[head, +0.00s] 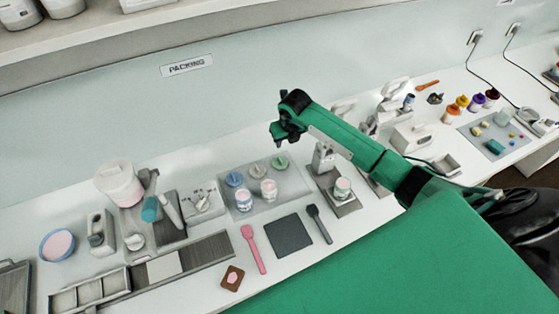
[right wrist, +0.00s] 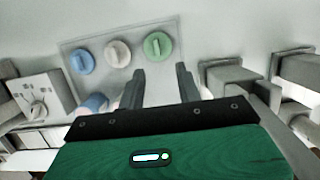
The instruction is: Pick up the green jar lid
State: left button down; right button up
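The green jar lid (head: 280,162) lies at the right end of a row of three round lids on a grey tray (head: 293,187). In the right wrist view the green lid (right wrist: 158,45) shows a raised bar across its top and lies just beyond my fingertips. My right gripper (head: 284,131) hangs above the back of the tray. In the right wrist view its two fingers (right wrist: 160,78) are apart with nothing between them. My left gripper is not in view.
A white lid (head: 257,170) and a blue lid (head: 233,179) lie left of the green one. Two jars (head: 243,200) (head: 268,189) stand in front of them. A grey press-like device (head: 323,160) with a jar (head: 342,188) stands right of the tray. A wall rises behind.

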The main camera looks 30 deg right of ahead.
jog(key=b, duration=0.3)
send_over(280, 159)
jog(key=s, duration=0.2)
jog(key=x, duration=0.3)
jog(key=s+x, duration=0.1)
jog(key=x, duration=0.1)
jog(key=shift+d+f, duration=0.25)
jog(key=shift+f, duration=0.15)
jog(key=shift+w+f+b, duration=0.3)
jog(key=shift+f+b, duration=0.05)
jog(key=shift+f, duration=0.2)
jog(key=shift+a+f+b, duration=0.1)
jog(key=shift+f+b, duration=0.25)
jog(key=shift+f, duration=0.25)
jog(key=b+x, duration=0.2)
jog(key=x, duration=0.2)
jog(key=shift+s+a+f+b, duration=0.1)
jog(key=shift+s+a+b, duration=0.1)
jog(key=shift+b, duration=0.15)
grip_shut()
